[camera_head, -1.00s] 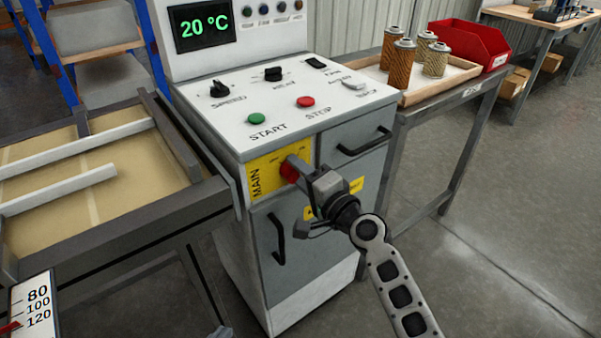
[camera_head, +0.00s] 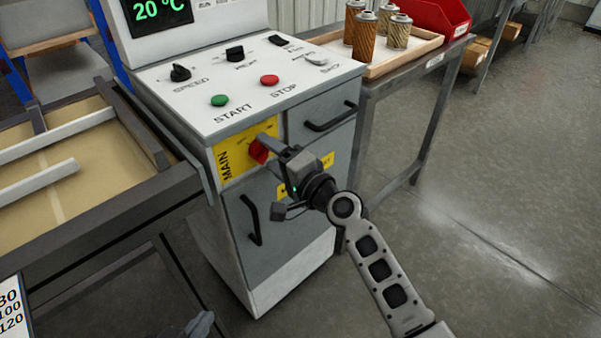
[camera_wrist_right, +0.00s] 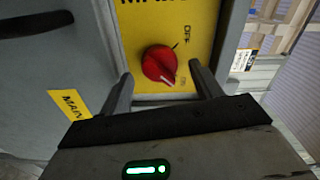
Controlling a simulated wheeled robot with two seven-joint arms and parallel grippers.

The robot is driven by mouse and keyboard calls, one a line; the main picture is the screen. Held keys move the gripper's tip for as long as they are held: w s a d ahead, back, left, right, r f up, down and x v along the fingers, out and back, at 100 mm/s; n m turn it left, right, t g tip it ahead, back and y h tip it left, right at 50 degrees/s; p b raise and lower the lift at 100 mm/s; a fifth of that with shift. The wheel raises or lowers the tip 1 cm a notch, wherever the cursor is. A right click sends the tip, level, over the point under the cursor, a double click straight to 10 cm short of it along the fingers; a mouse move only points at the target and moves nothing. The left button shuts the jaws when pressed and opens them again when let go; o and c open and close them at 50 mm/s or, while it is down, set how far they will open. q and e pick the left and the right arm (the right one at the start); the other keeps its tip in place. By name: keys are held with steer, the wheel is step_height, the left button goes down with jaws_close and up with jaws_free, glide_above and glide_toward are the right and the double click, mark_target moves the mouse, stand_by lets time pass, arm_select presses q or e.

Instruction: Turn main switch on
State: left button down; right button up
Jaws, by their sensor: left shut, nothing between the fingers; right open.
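The main switch is a red rotary knob (camera_head: 258,151) on a yellow MAIN plate (camera_head: 224,165) on the front of the grey cabinet. In the right wrist view the knob (camera_wrist_right: 159,65) carries a white pointer line slanting to the lower right. My right gripper (camera_head: 270,149) is open just in front of the knob. In the wrist view its fingertips (camera_wrist_right: 161,70) stand to either side of the knob, apart from it, with nothing held. My left gripper (camera_head: 201,326) shows only partly at the bottom edge of the head view, shut and empty, far below the switch.
Above the switch are a green START button (camera_head: 219,100), a red STOP button (camera_head: 269,80) and several small switches. Door handles (camera_head: 251,220) and (camera_head: 331,117) stick out from the cabinet front. A tray (camera_head: 423,50) with filter cartridges stands at right. Floor at right is clear.

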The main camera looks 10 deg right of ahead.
steer(key=v, duration=1.5)
steer(key=shift+b, duration=0.4)
